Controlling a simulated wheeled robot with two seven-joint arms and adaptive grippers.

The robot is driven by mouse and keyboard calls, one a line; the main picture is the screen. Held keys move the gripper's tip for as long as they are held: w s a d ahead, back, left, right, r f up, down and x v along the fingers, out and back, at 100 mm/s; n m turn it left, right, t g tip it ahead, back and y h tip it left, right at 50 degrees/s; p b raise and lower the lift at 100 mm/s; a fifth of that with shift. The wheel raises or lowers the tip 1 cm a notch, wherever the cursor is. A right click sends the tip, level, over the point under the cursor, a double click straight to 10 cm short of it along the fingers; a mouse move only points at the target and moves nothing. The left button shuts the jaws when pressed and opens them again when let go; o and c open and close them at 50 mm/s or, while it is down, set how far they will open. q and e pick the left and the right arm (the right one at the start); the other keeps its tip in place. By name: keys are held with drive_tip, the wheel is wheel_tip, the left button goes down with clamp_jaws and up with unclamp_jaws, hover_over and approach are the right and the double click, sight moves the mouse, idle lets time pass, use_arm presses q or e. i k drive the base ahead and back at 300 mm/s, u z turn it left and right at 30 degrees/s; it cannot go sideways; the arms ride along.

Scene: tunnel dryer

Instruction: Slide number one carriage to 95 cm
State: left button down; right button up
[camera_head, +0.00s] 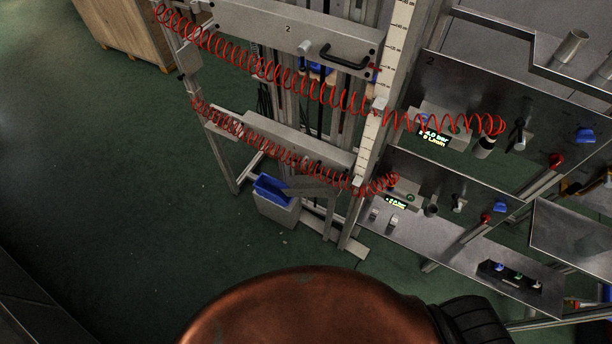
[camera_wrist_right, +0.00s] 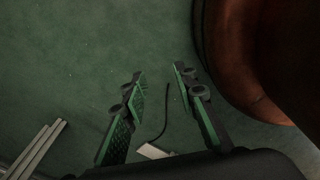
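An upper grey carriage (camera_head: 262,27) marked 2 has a black handle (camera_head: 345,57) and spans the frame in the head view. A lower grey beam (camera_head: 295,139), seen from above, lies below it; I can read no number on it, so I cannot tell whether it is the number one carriage. A pale upright scale (camera_head: 397,50) runs along the right post; its figures are too small to read. My right gripper (camera_wrist_right: 160,73) is open and empty above the green floor in the right wrist view. My left gripper is in neither view.
Red coiled hoses (camera_head: 240,58) cross in front of both beams. A grey panel (camera_head: 530,80) with displays and valves stands on the right. A blue bin (camera_head: 272,187) sits low by the frame. A wooden crate (camera_head: 128,30) stands behind. Green floor is open at left.

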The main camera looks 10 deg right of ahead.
sight(328, 156)
drive_tip(key=u, duration=1)
drive_tip(key=i, duration=0.85)
drive_tip(key=z, duration=1.9)
